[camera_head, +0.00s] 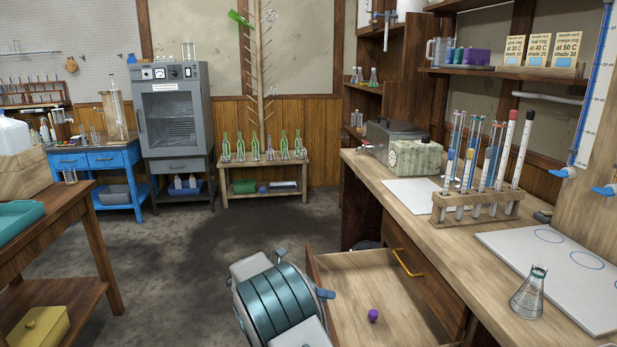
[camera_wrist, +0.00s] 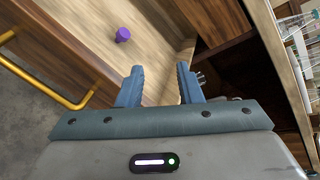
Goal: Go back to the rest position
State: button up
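My gripper (camera_wrist: 160,82) shows in the wrist view with its two fingers apart and nothing between them. It is over or close to the open drawer (camera_wrist: 85,32); the exact height cannot be told.
The drawer, with a yellow handle (camera_head: 407,263), sticks out from the wooden bench (camera_head: 375,172). On the bench stand a test-tube rack (camera_head: 476,212), a glass flask (camera_head: 529,293) and a white board (camera_head: 560,260). A side table (camera_head: 50,222) is at left. Floor between is clear.

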jog(key=s+d+r+m+g+y+p, duration=0.1)
jog(key=s+d+r+m+y+p, duration=0.3)
jog(key=s+d+r+m, duration=0.35)
jog(key=s+d+r+m+g+y+p, duration=0.2)
jog(key=s+d+r+m+y+p, duration=0.2)
jog(key=s+r+m, duration=0.5)
jog(key=s+r+m+t+y+p, duration=0.1)
jog(key=s+r+m+y+p, duration=0.1)
jog(key=s+r+m+p, duration=0.2)
jog(key=s+r+m+t+y+p, duration=0.2)
jog(key=s+r+m, duration=0.4)
jog(key=s+m, duration=0.4)
jog(key=s+y+p, duration=0.1)
jog(key=s+p, duration=0.1)
jog(key=s, duration=0.1)
jog(key=shift+d, duration=0.2)
